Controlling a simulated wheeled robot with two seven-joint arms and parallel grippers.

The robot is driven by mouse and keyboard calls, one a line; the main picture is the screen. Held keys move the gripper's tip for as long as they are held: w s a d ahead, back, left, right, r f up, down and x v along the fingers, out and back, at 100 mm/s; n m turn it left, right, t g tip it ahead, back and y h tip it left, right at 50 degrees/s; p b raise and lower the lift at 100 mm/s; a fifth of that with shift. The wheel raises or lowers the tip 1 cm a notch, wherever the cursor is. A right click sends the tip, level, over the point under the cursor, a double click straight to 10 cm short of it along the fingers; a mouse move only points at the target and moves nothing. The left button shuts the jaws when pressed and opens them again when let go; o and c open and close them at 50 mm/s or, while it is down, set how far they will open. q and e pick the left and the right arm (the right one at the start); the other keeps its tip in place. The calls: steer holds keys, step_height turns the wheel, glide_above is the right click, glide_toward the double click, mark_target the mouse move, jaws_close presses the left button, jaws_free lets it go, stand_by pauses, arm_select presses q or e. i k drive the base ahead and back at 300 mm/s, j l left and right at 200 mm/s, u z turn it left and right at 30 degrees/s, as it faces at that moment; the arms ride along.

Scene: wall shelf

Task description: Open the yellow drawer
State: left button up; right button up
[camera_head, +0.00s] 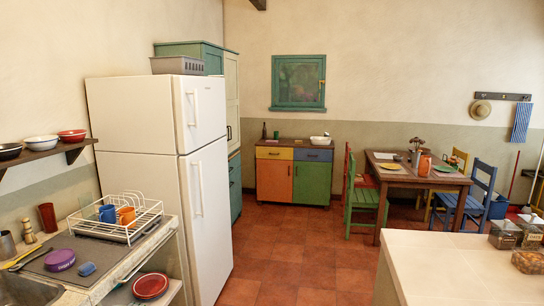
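The yellow drawer (274,153) is the upper left front of a small colourful cabinet against the far wall. It looks shut. A blue drawer (313,155) sits to its right, with an orange door (274,181) and a green door (312,184) below. A small bottle and a white bowl (320,140) stand on the cabinet top (290,142). Neither of my grippers is in view.
Open tiled floor (285,255) leads to the cabinet. A white fridge (160,180) and counter with a dish rack (115,222) line the left. A pale counter (460,270) is front right. A table (415,176) with chairs stands right of the cabinet.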

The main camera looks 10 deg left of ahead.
mark_target(267, 152)
steer(key=i+j+u, duration=0.2)
steer(key=i, duration=0.2)
steer(key=i+j+u, duration=0.25)
steer(key=i, duration=0.15)
steer(key=i+z, duration=0.1)
steer(key=i, duration=0.45)
steer(key=i+j+z, duration=0.1)
steer(key=i, duration=0.5)
steer(key=i+j+z, duration=0.1)
steer(key=i, duration=0.45)
steer(key=i+j+z, duration=0.1)
steer(key=i+z, duration=0.15)
steer(key=i, duration=3.05)
steer(key=i+u, duration=0.25)
steer(key=i, duration=0.3)
steer(key=i+u, duration=0.3)
steer(key=i, duration=0.25)
steer(key=i+l+u, duration=0.25)
steer(key=i, duration=0.3)
steer(key=j, duration=0.1)
